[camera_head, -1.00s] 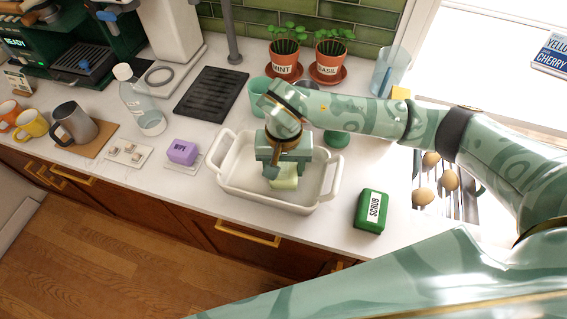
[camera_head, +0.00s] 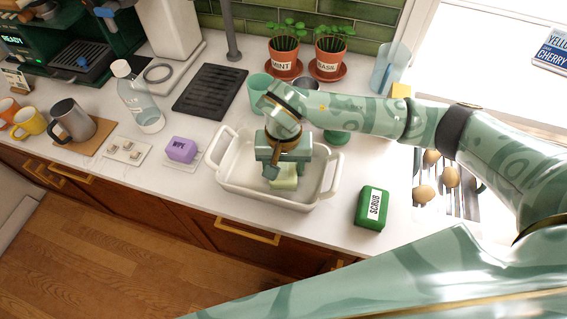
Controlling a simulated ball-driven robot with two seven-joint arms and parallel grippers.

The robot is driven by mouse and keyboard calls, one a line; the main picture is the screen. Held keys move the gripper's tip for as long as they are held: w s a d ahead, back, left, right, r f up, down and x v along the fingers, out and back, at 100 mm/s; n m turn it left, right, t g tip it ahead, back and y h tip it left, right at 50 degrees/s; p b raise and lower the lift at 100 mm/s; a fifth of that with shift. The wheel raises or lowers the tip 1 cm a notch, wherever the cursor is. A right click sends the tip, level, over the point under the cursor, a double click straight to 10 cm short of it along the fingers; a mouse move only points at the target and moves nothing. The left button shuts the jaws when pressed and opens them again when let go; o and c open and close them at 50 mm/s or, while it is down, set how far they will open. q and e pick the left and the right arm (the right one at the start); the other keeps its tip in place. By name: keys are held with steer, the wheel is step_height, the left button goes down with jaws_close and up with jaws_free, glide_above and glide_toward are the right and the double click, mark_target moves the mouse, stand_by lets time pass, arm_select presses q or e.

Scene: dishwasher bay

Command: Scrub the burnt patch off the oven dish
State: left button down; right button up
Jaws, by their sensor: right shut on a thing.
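The white oven dish (camera_head: 233,181), with a handle at each end, stands upright on the counter. My right gripper (camera_head: 281,175) points down into it, shut on a pale yellow-green block (camera_head: 287,180) low inside the dish. I cannot tell whether the block touches the dish floor. No burnt patch shows; the gripper and block hide part of the floor. A green block marked SCRUB (camera_head: 372,209) lies on the counter to the right of the dish. A purple block (camera_head: 181,150) with lettering sits on a small pale tray to the left. My left gripper is out of view.
A black ribbed mat (camera_head: 209,93), a clear bottle (camera_head: 139,98) and mugs (camera_head: 71,120) stand to the left. Potted mint (camera_head: 285,62) and basil (camera_head: 329,62) stand behind the dish. Wooden spoons (camera_head: 422,194) lie at right. Bare counter lies in front of the dish.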

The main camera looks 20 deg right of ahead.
steer(key=shift+f, duration=0.45)
steer(key=shift+s+d+r+p, duration=0.15)
steer(key=shift+s+d+p, duration=0.2)
steer(key=shift+d, duration=0.15)
steer(key=shift+s+d+r+p, duration=0.1)
steer(key=shift+s+d+p, duration=0.2)
steer(key=shift+d, duration=0.2)
steer(key=shift+s+d, duration=0.3)
steer(key=shift+d, duration=0.15)
steer(key=shift+f+p, duration=0.25)
steer(key=shift+p, duration=0.05)
steer(key=shift+w+a+f+b, duration=0.1)
steer(key=shift+w+a+b, duration=0.3)
steer(key=shift+a, duration=0.35)
steer(key=shift+w+a+f+b, duration=0.1)
steer(key=shift+w+a+b, duration=0.1)
steer(key=shift+w+a, duration=0.4)
steer(key=shift+c, duration=0.8)
steer(key=shift+s+a, duration=0.1)
steer(key=shift+s, duration=0.05)
step_height(320, 180, up, 6)
steer(key=p, duration=0.4)
steer(key=shift+p, duration=0.4)
